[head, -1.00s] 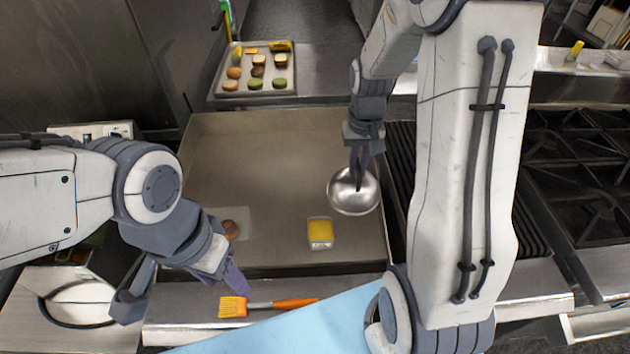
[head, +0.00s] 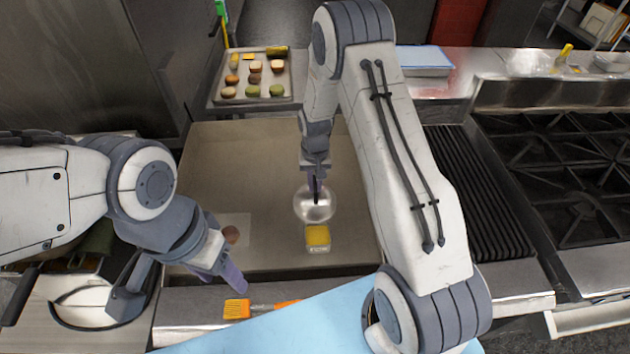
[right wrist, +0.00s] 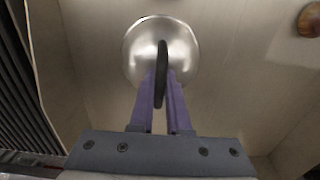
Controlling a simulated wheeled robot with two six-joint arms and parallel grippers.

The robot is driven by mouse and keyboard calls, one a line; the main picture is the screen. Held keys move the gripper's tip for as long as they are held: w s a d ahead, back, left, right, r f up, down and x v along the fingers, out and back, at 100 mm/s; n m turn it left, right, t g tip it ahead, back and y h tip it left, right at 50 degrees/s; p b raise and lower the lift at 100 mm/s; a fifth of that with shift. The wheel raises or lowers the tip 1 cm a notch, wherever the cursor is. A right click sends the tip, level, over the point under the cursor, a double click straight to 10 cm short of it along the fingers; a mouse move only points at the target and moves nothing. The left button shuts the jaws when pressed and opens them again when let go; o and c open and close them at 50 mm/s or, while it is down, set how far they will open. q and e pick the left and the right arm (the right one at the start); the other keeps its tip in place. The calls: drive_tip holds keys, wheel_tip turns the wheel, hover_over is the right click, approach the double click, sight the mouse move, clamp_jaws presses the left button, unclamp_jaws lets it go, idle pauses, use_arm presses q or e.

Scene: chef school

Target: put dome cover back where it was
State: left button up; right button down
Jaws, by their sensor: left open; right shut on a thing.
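The silver dome cover (head: 315,212) is over the flat griddle, just behind a yellow-filled container. My right gripper (head: 315,196) is shut on its black handle. In the right wrist view the dome cover (right wrist: 135,48) is in front of the purple fingers, with the handle (right wrist: 161,75) between them. I cannot tell whether the dome's rim touches the griddle. My left gripper (head: 178,288) is open and empty at the griddle's front left corner.
The griddle (head: 235,155) carries a brown patty (head: 231,235) on a pale sheet and the yellow-filled container (head: 317,238). An orange brush (head: 238,309) lies on the front ledge. A tray (head: 285,92) with buns stands behind. A grooved grill (head: 470,190) and burners (head: 560,160) are right.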

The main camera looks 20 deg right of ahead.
drive_tip(key=shift+f, duration=0.1)
drive_tip(key=shift+f, duration=0.15)
drive_tip(key=c, duration=0.9)
unclamp_jaws()
